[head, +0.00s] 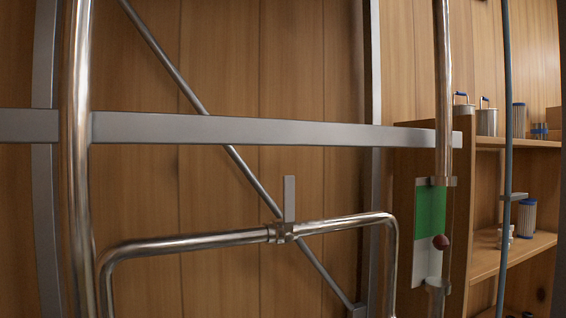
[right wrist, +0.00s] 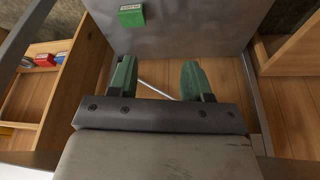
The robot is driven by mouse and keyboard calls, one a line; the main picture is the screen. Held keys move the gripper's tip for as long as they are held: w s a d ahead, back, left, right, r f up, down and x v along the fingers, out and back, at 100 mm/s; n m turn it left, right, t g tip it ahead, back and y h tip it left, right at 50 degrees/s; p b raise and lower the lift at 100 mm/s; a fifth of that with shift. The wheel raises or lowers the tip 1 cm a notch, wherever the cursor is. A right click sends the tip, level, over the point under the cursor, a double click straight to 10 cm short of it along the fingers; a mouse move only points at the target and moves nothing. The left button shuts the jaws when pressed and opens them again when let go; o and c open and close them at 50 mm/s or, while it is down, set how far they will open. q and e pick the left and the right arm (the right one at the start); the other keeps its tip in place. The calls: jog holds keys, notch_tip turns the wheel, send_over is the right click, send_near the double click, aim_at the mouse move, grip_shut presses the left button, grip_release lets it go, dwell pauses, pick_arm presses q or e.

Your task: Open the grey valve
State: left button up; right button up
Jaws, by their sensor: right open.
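The grey valve (head: 281,233) sits on a shiny horizontal pipe in the middle of the head view. Its flat grey lever (head: 289,198) stands upright, across the line of the pipe. Neither gripper shows in the head view, and nothing touches the lever there. My right gripper (right wrist: 159,80) shows in the right wrist view with two green fingers spread apart and nothing between them. The valve cannot be made out in that view. My left gripper is in no view.
A grey horizontal beam (head: 240,130) crosses above the lever, with a diagonal rod (head: 205,112) behind. A sight gauge (head: 431,210) with a red ball stands right. Shelves (head: 520,250) hold several canisters. A green box (right wrist: 131,15) lies on a grey surface (right wrist: 185,30) beyond the fingers.

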notch_tip(320, 180, up, 31)
jog(key=w+a+t+p, duration=0.2)
jog(key=p, duration=0.5)
jog(key=n+t+y, duration=0.2)
jog(key=t+y, duration=0.3)
jog(key=t, duration=0.4)
send_near(290, 186)
notch_tip(290, 186, down, 17)
notch_tip(290, 186, up, 15)
jog(key=w+t+y, duration=0.1)
jog(key=w+t, duration=0.1)
jog(key=p+x, duration=0.1)
jog(key=x, duration=0.2)
jog(key=p+x, duration=0.2)
jog(key=x, duration=0.1)
jog(key=p+x, duration=0.2)
jog(key=shift+w+a, duration=0.25)
jog(key=shift+a, duration=0.15)
pick_arm(q)
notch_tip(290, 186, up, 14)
jog(key=shift+p, duration=0.3)
pick_arm(e)
jog(key=shift+w+a+f+n, duration=0.15)
jog(key=shift+w+a+n, duration=0.15)
jog(key=shift+w, duration=0.35)
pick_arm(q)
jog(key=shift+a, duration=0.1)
pick_arm(e)
jog(key=shift+c, duration=0.2)
